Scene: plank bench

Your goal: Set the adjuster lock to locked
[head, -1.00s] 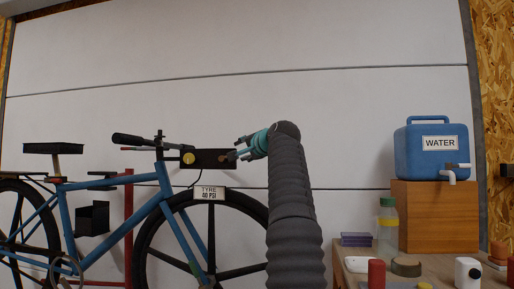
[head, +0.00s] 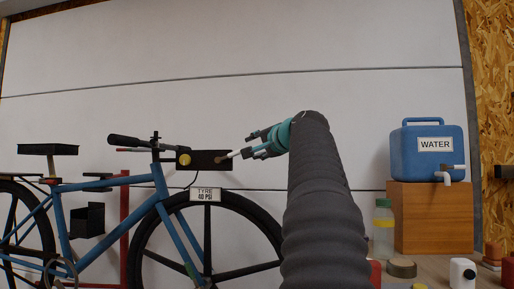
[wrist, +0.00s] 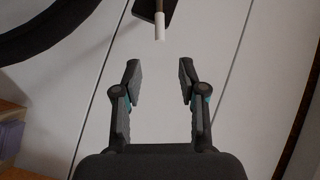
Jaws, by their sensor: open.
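The adjuster lock shows in the head view as a dark plate (head: 203,159) at the bicycle's handlebar. Its lever (head: 229,156) slants up to the right from a brown pivot and ends in a white tip. In the wrist view the white lever tip (wrist: 160,26) lies ahead of the fingers, near the middle, with the dark plate (wrist: 143,8) behind it. My gripper (head: 251,145) is just right of the lever in the head view. In the wrist view my gripper (wrist: 160,68) is open and empty, apart from the tip. I see no readable lock marking.
A bench at the lower right holds a wooden box (head: 430,218), a blue water container (head: 410,160) and bottles. The pale wall is close behind the lever.

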